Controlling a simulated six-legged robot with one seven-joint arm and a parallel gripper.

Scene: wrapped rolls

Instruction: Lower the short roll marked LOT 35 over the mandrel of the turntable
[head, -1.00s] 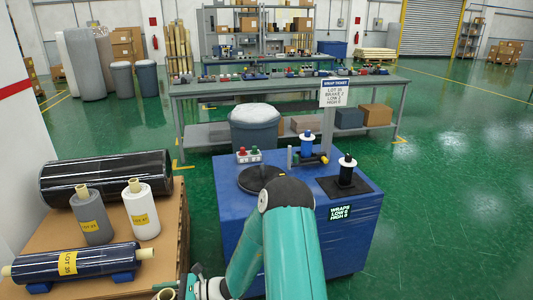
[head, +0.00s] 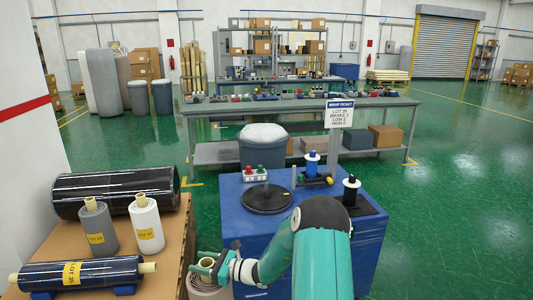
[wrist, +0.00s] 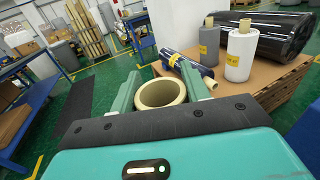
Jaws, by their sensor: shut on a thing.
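My gripper (head: 208,268) is shut on a short, pale roll (head: 206,291) with a cardboard core, held upright at the bottom of the head view, between the pallet and the blue cabinet. In the wrist view, the green fingers of my gripper (wrist: 160,84) flank the roll's open core (wrist: 148,101). The held roll's label is not visible, so I cannot read its lot. The turntable (head: 266,204) is a black disc on the blue cabinet, with a thin upright mandrel (head: 266,186). The held roll is apart from it, nearer and to the left.
A pallet top (head: 165,262) at left bears a black roll (head: 115,190), a grey roll (head: 97,228), a white roll (head: 146,223) and a dark blue lying roll (head: 105,272).

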